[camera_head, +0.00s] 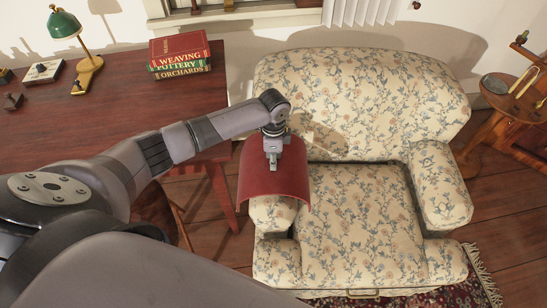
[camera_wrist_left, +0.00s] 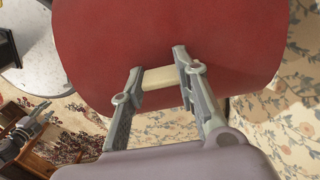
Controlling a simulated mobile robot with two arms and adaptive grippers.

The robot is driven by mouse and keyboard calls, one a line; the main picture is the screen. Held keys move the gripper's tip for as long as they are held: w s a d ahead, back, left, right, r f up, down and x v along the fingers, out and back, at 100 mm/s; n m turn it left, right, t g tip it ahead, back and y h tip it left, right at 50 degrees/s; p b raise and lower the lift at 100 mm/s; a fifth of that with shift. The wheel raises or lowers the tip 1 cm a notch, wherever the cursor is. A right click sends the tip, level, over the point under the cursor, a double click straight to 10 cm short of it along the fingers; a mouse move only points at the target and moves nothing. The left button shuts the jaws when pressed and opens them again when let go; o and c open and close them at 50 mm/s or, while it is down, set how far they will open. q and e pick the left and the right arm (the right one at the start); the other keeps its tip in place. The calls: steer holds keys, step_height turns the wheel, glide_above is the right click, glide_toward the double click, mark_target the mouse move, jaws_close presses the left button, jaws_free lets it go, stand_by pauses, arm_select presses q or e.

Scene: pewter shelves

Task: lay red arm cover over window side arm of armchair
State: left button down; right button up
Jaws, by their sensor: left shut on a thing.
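The red arm cover (camera_head: 262,185) is a curved, arched sheet above the left arm of the armchair (camera_head: 272,213), on the picture's left. It hides most of that arm; only the front shows below it. I cannot tell whether the cover touches the arm. My left gripper (camera_head: 272,157) is shut on the cover from above. In the left wrist view its fingers (camera_wrist_left: 155,85) close on a pale block on the red cover (camera_wrist_left: 150,40). A small grey jaw-like part, perhaps my right gripper (camera_wrist_left: 38,122), shows at the left edge there; its jaw state is unclear.
The armchair's floral seat (camera_head: 362,215) and right arm (camera_head: 440,185) are clear. A desk (camera_head: 120,95) with stacked books (camera_head: 180,52) and a green lamp (camera_head: 66,28) stands left. A round side table (camera_head: 515,95) stands right. A patterned rug (camera_head: 460,292) lies in front.

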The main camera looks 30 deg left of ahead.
arm_select(q)
steer(key=shift+f+b, duration=0.35)
steer(key=shift+f, duration=0.45)
step_height(320, 180, down, 5)
steer(key=shift+r+b, duration=0.1)
steer(key=shift+b, duration=1.1)
steer(key=shift+f+b, duration=0.45)
steer(key=shift+f, duration=0.55)
arm_select(e)
steer(key=f, duration=0.5)
steer(key=shift+s+a, duration=0.1)
steer(key=shift+s, duration=0.15)
arm_select(q)
steer(key=c, duration=1.2)
jaws_free()
step_height(320, 180, up, 12)
steer(key=shift+r, duration=0.1)
